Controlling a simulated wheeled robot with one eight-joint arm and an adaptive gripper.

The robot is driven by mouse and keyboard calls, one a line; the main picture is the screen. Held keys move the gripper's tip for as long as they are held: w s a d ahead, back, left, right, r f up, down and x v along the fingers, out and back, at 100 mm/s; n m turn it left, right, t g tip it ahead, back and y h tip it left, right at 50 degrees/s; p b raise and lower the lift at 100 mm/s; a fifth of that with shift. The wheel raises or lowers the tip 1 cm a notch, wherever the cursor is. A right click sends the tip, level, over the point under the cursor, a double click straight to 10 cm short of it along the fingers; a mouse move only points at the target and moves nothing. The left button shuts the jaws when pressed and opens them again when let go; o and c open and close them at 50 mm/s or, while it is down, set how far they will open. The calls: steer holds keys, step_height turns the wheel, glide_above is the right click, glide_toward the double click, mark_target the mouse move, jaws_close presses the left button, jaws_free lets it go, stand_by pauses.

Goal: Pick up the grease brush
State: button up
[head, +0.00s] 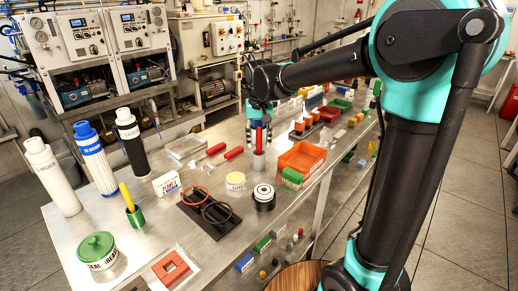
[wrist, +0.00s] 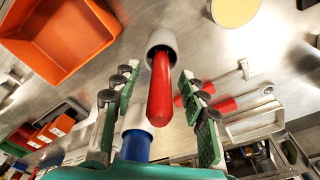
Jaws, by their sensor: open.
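A red handle (wrist: 160,95), which looks like the grease brush, stands upright in a grey cup (wrist: 161,42). Its lower end is hidden in the cup, so I see no bristles. In the head view the red handle (head: 259,138) rises from the grey cup (head: 259,161) on the metal bench. My gripper (head: 258,115) is above the cup, pointing down. In the wrist view my gripper (wrist: 158,80) is open, with one finger on each side of the red handle. Gaps show between the handle and both fingers.
An orange bin (head: 301,157) stands right of the cup. Red-handled tools (head: 215,149) lie to its left. A black-and-white round part (head: 264,197) and a cream tub (head: 236,181) are nearer. A yellow stick (head: 127,196) stands in a green cup (head: 135,216).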

steer(key=shift+f, duration=0.4)
jaws_close()
steer(key=shift+r, duration=0.15)
step_height(320, 180, up, 20)
stand_by(0.6)
